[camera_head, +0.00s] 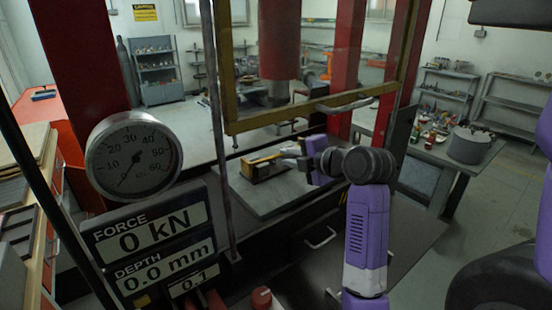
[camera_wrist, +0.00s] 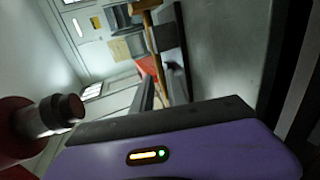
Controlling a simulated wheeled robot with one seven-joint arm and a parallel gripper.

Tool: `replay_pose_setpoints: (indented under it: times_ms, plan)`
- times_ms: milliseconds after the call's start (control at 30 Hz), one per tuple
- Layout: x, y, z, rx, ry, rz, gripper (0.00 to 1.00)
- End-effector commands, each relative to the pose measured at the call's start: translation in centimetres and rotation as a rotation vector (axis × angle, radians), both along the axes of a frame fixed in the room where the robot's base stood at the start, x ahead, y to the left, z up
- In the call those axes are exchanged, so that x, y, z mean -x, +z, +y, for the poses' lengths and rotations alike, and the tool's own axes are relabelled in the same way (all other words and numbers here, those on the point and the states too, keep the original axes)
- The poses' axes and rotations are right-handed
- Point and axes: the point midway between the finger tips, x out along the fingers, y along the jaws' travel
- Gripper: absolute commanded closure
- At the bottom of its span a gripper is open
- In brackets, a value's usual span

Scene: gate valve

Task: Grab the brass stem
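The brass stem (camera_head: 264,158) lies across the top of a small dark block (camera_head: 262,172) on the press's grey plate. In the wrist view the stem (camera_wrist: 151,42) is a long brass rod with a wider crosspiece at its top end. My gripper (camera_head: 288,155) is just right of the stem, pointing left toward it. In the wrist view two grey fingers (camera_wrist: 161,90) stand apart, and the rod's near end lines up with the gap between them. Whether they touch it I cannot tell. My wrist hides part of the plate.
The red press ram (camera_head: 280,45) hangs above the plate; its dark end (camera_wrist: 62,112) is close at left in the wrist view. A yellow guard frame (camera_head: 300,118) crosses in front. A round gauge (camera_head: 134,156) and a force display (camera_head: 155,235) stand at left.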

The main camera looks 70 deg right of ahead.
Motion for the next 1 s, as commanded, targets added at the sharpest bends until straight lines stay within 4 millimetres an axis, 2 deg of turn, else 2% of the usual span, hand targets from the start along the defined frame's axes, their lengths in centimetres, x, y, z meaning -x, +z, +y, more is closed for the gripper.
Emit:
replay_pose_setpoints:
  times_ms: [100,300,567,667,1000]
  plan:
    - [-1.6,-1.0,-0.8,-0.001,0.003,-0.001,0.82]
    - [-3.2,-1.6,-1.9,-0.001,0.002,-0.002,0.82]
    - [-3.4,-1.5,-2.0,-0.001,0.001,-0.002,0.82]
    - [-3.4,-1.6,-2.0,-0.001,0.001,-0.002,1.00]
    - [-3.4,-1.6,-2.0,-0.002,0.000,-0.001,1.00]
